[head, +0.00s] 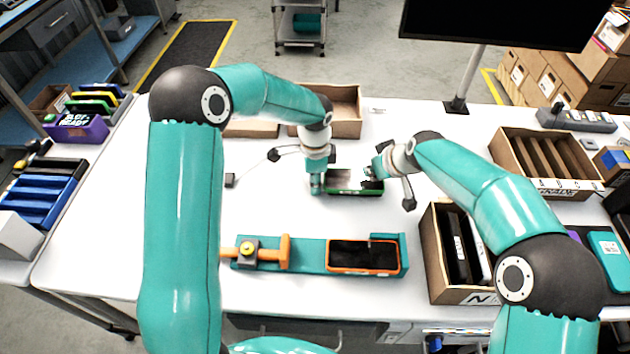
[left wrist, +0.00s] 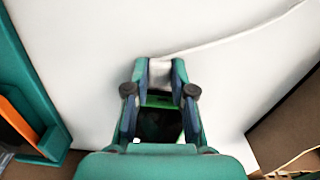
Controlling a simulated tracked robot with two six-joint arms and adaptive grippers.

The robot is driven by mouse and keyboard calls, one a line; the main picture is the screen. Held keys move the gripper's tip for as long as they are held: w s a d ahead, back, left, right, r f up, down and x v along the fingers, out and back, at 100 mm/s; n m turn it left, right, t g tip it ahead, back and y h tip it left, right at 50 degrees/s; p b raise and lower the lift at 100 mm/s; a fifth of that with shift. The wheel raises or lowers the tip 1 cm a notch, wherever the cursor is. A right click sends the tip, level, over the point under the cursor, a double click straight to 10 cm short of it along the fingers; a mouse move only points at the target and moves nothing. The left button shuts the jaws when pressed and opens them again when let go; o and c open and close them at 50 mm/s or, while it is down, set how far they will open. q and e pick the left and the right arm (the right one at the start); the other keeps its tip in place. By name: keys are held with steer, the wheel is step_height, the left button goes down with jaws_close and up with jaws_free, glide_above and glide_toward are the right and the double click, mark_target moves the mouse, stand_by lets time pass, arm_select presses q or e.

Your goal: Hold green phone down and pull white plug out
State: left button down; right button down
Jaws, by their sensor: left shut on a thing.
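The green phone (head: 345,182) lies face up on the white table, in the middle of the head view. Its green edge and dark screen also show between my left gripper's fingers in the left wrist view (left wrist: 160,101). My left gripper (head: 317,188) is at the phone's left end. In the left wrist view its fingertips are closed around the white plug (left wrist: 160,72), with a white cable (left wrist: 238,37) running off to the upper right. My right gripper (head: 374,176) is at the phone's right end, seemingly touching it; its finger gap is hard to make out.
A teal fixture (head: 309,256) with an orange-framed phone (head: 363,257) lies in front. Cardboard boxes stand at the back (head: 345,127), at the right (head: 505,158) and front right (head: 436,265).

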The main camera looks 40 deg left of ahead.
mark_target(295, 190)
steer(key=shift+f, duration=0.8)
steer(key=shift+s+f, duration=0.1)
steer(key=shift+f, duration=0.05)
arm_select(q)
steer(key=shift+s+a, duration=0.6)
steer(key=shift+a, duration=0.1)
arm_select(e)
steer(key=shift+s+d+f, duration=0.1)
steer(key=shift+s+f, duration=0.05)
steer(key=shift+f, duration=0.05)
arm_select(q)
steer(key=shift+s+a, duration=0.65)
steer(key=shift+a, duration=0.1)
stand_by(0.5)
steer(key=shift+s+a, duration=0.35)
steer(key=shift+a, duration=0.15)
steer(key=shift+r, duration=0.1)
arm_select(e)
steer(key=shift+r, duration=0.1)
